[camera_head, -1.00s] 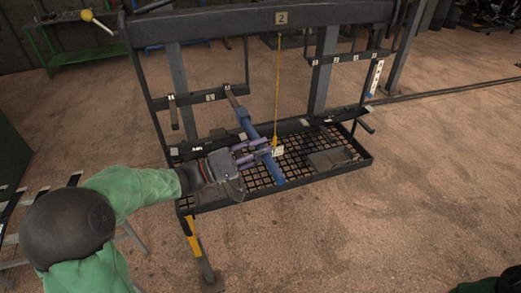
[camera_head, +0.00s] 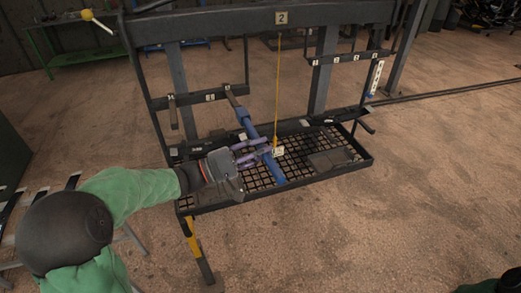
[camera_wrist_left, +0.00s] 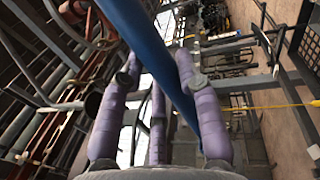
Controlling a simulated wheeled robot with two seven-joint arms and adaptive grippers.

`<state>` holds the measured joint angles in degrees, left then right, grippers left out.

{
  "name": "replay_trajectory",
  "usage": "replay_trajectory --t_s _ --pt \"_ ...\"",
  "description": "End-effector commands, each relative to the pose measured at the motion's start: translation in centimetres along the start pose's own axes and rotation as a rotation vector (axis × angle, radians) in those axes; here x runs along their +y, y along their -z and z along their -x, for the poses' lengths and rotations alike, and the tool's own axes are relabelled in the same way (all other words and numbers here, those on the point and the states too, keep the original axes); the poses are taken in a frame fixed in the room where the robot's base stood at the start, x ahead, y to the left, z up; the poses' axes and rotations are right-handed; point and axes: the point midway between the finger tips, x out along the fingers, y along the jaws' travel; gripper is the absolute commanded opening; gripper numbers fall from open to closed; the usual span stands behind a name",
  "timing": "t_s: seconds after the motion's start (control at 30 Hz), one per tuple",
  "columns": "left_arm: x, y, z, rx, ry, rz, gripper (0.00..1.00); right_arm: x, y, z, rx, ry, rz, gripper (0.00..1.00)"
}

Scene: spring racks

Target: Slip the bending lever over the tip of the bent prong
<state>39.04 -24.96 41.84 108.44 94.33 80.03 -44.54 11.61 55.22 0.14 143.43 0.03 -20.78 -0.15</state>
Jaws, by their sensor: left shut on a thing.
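The bending lever is a long blue bar (camera_head: 269,136), tilted, its upper end toward the back left and its lower end over the mesh tray. My left gripper (camera_head: 260,152), with purple fingers, is shut around its middle. In the left wrist view the lever (camera_wrist_left: 160,50) passes between the fingers (camera_wrist_left: 165,85). The bent prong (camera_head: 232,97) slopes down from the left crossbar, and its tip meets the lever's upper end in the head view. I cannot tell whether the lever is around the tip or just in front of it. My right gripper is out of view.
The dark mesh tray (camera_head: 205,207) lies under the lever, with a dark flat piece (camera_head: 330,160) on its right. A yellow cord (camera_head: 277,85) with a tag hangs beside the lever. Other prongs (camera_head: 173,112) hang nearby.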

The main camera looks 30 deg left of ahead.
Motion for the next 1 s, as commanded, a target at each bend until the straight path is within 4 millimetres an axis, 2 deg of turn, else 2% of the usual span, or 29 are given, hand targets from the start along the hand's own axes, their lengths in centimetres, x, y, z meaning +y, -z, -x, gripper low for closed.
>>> replay_trajectory --t_s 0.53,1.0 --pt "0.2 0.1 0.0 0.000 -0.003 -0.005 0.00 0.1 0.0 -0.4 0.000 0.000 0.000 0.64" --pt "0.2 1.0 0.0 -0.001 -0.003 -0.005 0.00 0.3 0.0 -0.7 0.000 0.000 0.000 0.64"
